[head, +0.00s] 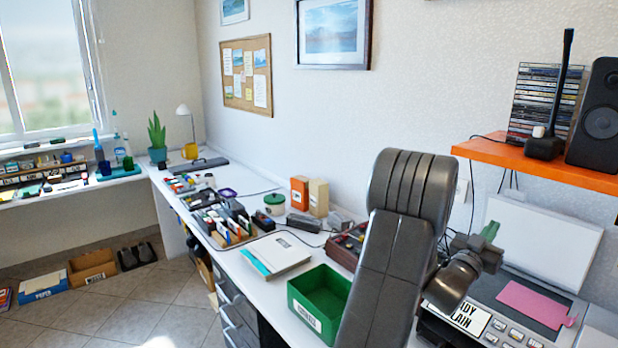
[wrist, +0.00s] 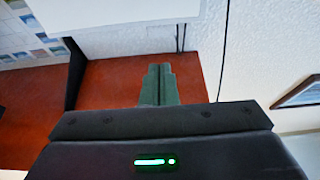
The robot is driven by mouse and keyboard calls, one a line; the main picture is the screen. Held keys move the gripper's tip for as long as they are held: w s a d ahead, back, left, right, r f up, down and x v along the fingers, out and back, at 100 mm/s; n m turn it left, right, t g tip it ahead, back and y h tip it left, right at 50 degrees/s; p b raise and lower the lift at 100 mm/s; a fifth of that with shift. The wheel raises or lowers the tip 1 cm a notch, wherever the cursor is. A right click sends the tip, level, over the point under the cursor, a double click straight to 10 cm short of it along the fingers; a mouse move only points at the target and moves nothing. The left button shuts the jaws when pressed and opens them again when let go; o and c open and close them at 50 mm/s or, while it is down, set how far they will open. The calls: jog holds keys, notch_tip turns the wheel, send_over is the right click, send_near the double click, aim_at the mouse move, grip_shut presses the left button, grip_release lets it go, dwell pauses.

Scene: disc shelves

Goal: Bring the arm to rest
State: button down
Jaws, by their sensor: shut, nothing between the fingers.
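My arm stands in the right half of the head view, folded up over the white desk (head: 290,262). My gripper (head: 490,232) is at its end, above the printer. Its green fingers are together and empty. In the wrist view my gripper (wrist: 160,72) shows two green fingertips side by side with nothing between them. The orange shelf (wrist: 110,125) lies behind the fingers in that view. My arm hides part of the desk and of the printer's left side.
An orange shelf (head: 545,165) with a disc stack (head: 545,100) and a speaker (head: 598,115) juts from the wall near my gripper. The printer (head: 520,300) with a pink sheet (head: 535,303) is below. A green bin (head: 320,300) stands left of my arm.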

jog(key=s+a+f+g, duration=0.1)
jog(key=s+a, duration=0.3)
jog(key=shift+a+f, duration=0.3)
jog(key=shift+f, duration=0.05)
jog(key=shift+s, duration=0.1)
